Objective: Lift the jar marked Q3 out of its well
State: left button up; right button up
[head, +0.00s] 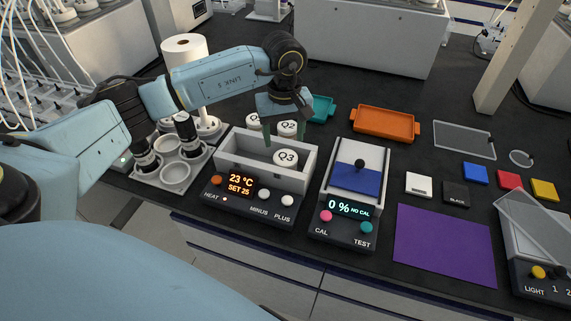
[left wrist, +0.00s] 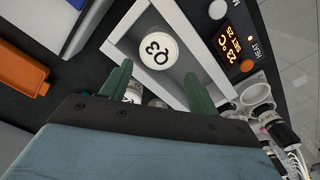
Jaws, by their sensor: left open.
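The jar marked Q3 (head: 286,157) has a white round lid with black lettering. It stands in the grey open-topped bath (head: 231,163), near its right front; its lower part is hidden. The Q3 lid also shows in the left wrist view (left wrist: 157,49), just beyond the fingertips. My left gripper (head: 284,138) is open, with green fingers pointing down over the bath, behind the Q3 jar and around the area of the Q2 jar (head: 288,127). The gripper (left wrist: 158,72) has nothing gripped. My right gripper is not in view.
Another white-lidded jar (head: 253,121) stands at the bath's back, partly hidden. A rack with round holders (head: 175,177) is left of the bath, a paper roll (head: 184,50) behind. The blue-topped meter (head: 355,180) stands close on the right. An orange tray (head: 385,124) lies farther back.

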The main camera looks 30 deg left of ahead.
aim_at(285, 157)
pick_arm(q)
jog(key=f, duration=0.9)
jog(key=shift+s+d+f+p, duration=0.1)
jog(key=shift+d+f+p, duration=0.15)
jog(key=shift+p, duration=0.05)
jog(key=c, duration=0.7)
